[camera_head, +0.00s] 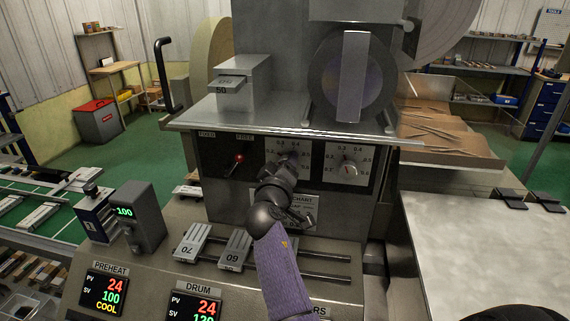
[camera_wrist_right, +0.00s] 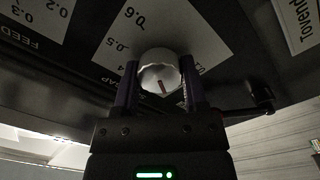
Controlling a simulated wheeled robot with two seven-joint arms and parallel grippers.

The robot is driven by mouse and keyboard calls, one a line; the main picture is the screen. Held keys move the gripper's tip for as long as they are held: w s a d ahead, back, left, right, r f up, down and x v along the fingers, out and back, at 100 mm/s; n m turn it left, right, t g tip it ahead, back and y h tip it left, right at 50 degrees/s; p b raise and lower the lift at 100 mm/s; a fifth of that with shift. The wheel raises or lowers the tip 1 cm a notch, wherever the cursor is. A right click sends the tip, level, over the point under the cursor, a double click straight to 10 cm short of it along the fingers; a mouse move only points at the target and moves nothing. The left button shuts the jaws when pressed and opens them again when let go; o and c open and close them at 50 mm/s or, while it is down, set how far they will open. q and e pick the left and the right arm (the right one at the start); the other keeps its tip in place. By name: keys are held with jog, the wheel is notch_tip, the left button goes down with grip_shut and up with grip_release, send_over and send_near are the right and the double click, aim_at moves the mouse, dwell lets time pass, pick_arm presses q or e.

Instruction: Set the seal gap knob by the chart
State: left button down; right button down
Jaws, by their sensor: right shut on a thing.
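The seal gap knob (camera_wrist_right: 160,72) is a ribbed white knob with a red mark, on a pale dial (camera_wrist_right: 125,45) with black numbers. In the head view my gripper mostly hides this knob; its dial (camera_head: 273,146) shows around it. My right gripper (camera_wrist_right: 160,85) is shut on the knob, one finger on each side, and also shows in the head view (camera_head: 287,163). The red mark points toward the gripper's palm in the wrist view; I cannot tell its reading. The chart plate (camera_head: 304,201) is below, partly hidden by my arm, too small to read. My left gripper is out of view.
A second dial with a knob (camera_head: 348,168) sits just right of the gripped one. A red-tipped lever (camera_head: 239,158) is to the left. Weights marked 70 (camera_head: 189,243) and 60 (camera_head: 235,249) lie below. A metal table (camera_head: 480,240) is on the right.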

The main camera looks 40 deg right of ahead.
jog(key=shift+n, duration=0.9)
jog(key=shift+c, duration=0.7)
grip_release()
